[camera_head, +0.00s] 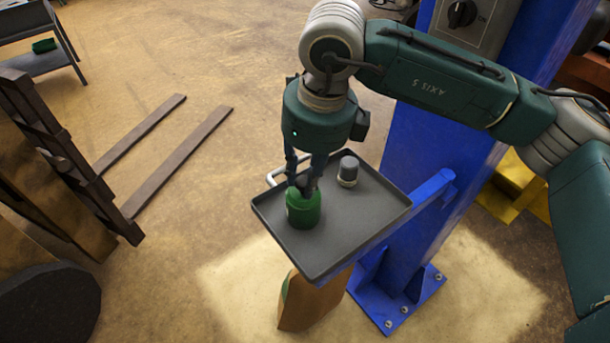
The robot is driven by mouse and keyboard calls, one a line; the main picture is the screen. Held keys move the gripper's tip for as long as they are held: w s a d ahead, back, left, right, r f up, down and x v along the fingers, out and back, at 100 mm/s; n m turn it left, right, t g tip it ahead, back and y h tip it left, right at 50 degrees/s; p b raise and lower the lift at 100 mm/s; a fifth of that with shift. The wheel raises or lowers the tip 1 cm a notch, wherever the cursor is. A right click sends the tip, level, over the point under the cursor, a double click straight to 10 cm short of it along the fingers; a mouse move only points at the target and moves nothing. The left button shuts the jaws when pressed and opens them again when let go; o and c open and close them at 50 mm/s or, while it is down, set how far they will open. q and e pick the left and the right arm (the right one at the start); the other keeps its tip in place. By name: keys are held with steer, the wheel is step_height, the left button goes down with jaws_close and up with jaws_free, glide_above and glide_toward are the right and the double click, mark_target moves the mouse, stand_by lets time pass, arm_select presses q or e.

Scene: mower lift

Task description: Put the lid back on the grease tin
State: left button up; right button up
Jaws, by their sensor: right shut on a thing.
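The green grease tin (303,210) stands upright on the left part of a dark grey tray. My right gripper (304,184) comes down over it from above, with its fingers pointing down at the tin's top. It is shut on a small dark part, which I take to be the lid (303,181). The fingers partly hide this part and the tin's rim. I cannot tell whether the lid touches the rim or sits just above it. My left gripper is not in view.
A small grey-capped container with a pale base (348,171) stands on the tray (345,226) behind and right of the tin. The tray's front right is clear. A blue column (430,180) rises to the right. Forklift-like forks (175,165) lie at left.

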steer(key=shift+b, duration=0.45)
stand_by(0.6)
steer(key=o, duration=1.6)
steer(key=shift+r, duration=0.15)
steer(key=shift+r+p, duration=1.45)
steer(key=shift+r, duration=1.9)
steer(key=shift+c, duration=0.4)
jaws_close()
